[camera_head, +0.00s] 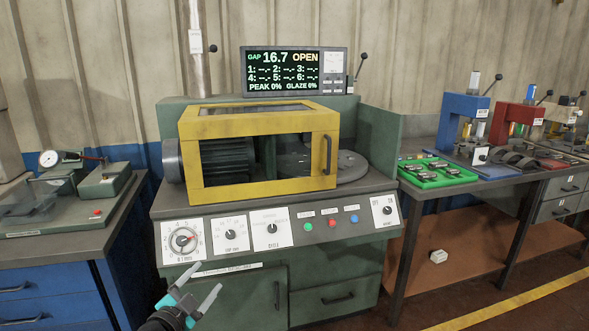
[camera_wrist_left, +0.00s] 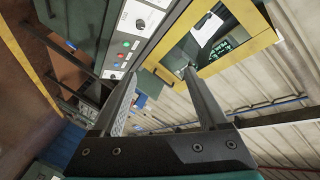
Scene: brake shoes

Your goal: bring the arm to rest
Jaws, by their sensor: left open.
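My left gripper (camera_head: 196,295) is low in front of the green machine's control panel, at the bottom of the head view. Its two fingers are spread apart with nothing between them. In the left wrist view the open fingers (camera_wrist_left: 155,95) point toward the machine's panel and yellow-framed door, with a gap between them. My right gripper does not show in either view.
The green machine (camera_head: 333,282) has a closed yellow-framed door (camera_head: 259,110) and a panel of dials (camera_head: 272,228). A display (camera_head: 293,71) reads "GAP 16.7 OPEN". A green tray (camera_head: 406,174) and presses stand on the right bench. A gauge bench (camera_head: 60,240) stands at left.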

